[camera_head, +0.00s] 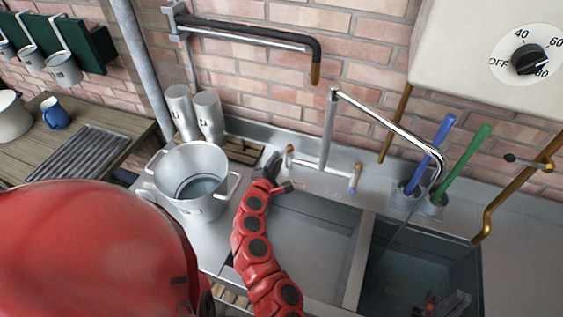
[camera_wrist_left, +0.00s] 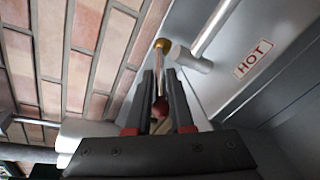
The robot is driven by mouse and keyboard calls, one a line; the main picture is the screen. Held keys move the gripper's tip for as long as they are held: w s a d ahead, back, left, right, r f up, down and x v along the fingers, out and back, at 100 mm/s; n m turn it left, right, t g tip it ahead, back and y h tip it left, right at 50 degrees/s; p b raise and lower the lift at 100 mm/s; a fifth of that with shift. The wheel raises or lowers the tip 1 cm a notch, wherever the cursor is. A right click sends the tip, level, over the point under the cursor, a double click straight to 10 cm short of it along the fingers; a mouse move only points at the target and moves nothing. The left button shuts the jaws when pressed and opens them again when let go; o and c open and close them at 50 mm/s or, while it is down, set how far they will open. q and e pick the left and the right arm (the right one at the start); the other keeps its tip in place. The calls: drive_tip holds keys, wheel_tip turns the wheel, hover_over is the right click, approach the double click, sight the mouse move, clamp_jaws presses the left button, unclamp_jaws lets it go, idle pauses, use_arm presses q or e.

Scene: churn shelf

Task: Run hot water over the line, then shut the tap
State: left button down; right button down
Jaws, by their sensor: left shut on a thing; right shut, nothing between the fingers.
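The chrome tap (camera_head: 327,130) stands behind the sinks, its long spout swung over the right basin (camera_head: 375,290). A thin pale streak, apparently water, slants from the spout's mouth into that basin. My left gripper (camera_head: 272,170) is at the tap's left side, shut on the hot tap lever; the lever's red end (camera_wrist_left: 160,108) shows between its fingers. A HOT label (camera_wrist_left: 254,58) is beside it. The blue-ended cold lever (camera_head: 354,183) is on the right. My right gripper (camera_head: 445,303) is low in the right basin, shut and empty. I cannot make out the line.
A steel pot (camera_head: 160,172) holding liquid stands left of the sinks, with two steel cups (camera_head: 208,115) behind it. Blue (camera_head: 430,155) and green (camera_head: 468,160) handled brushes stand in holders behind the right basin. A heater (camera_head: 480,50) hangs above. The left basin (camera_head: 310,240) looks empty.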

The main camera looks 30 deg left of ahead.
use_arm(q)
drive_tip(key=c, duration=1)
unclamp_jaws()
drive_tip(key=shift+s+f, duration=0.1)
drive_tip(key=shift+f, duration=0.15)
drive_tip(key=shift+o, duration=0.6)
drive_tip(key=shift+r, duration=0.1)
drive_tip(key=shift+s, duration=0.1)
drive_tip(key=p+v, duration=0.5)
drive_tip(key=v, duration=1.2)
drive_tip(key=shift+s, duration=0.15)
drive_tip(key=shift+r, duration=0.1)
